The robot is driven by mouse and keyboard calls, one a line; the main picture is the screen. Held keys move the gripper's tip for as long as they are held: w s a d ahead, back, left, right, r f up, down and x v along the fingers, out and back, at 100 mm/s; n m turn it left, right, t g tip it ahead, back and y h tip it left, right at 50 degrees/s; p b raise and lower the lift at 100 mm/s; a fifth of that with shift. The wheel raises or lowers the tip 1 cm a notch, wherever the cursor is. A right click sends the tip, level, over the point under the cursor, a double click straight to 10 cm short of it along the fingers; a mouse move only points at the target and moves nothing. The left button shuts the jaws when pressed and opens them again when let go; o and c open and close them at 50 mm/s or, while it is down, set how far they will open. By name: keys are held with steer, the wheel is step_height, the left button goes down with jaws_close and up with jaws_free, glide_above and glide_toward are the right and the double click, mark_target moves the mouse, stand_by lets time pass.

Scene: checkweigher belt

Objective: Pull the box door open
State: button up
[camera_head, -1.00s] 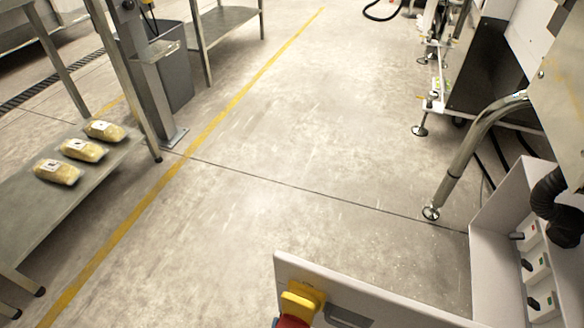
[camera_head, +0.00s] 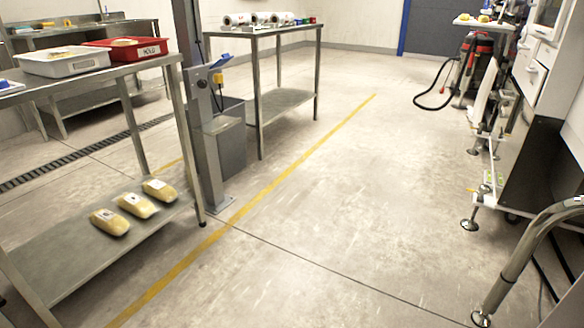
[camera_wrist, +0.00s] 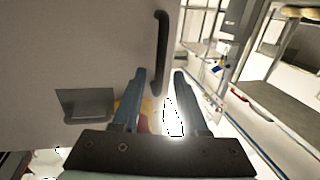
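In the wrist view a flat grey panel (camera_wrist: 70,45), which looks like the box door, fills the left side. A black bar handle (camera_wrist: 161,45) runs along its right edge. My gripper (camera_wrist: 160,73) is open, its two dark fingers apart. The handle's lower end lies between the fingertips in the picture, closer to the left one; I cannot tell whether it is within their reach. A small grey bracket (camera_wrist: 85,104) is on the panel. A yellow and red part shows partly behind the left finger. The box and my gripper are out of the head view.
A steel table (camera_head: 95,72) at left holds a white tray (camera_head: 65,62) and a red tray (camera_head: 125,51), with three packs on its lower shelf. Another table (camera_head: 265,32) stands behind. A metal tube leg (camera_head: 520,262) is at lower right. The middle floor is clear.

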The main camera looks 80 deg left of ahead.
steer(key=p+v, duration=0.2)
steer(key=v, duration=1.1)
steer(key=shift+p, duration=0.4)
steer(key=shift+s+d, duration=0.1)
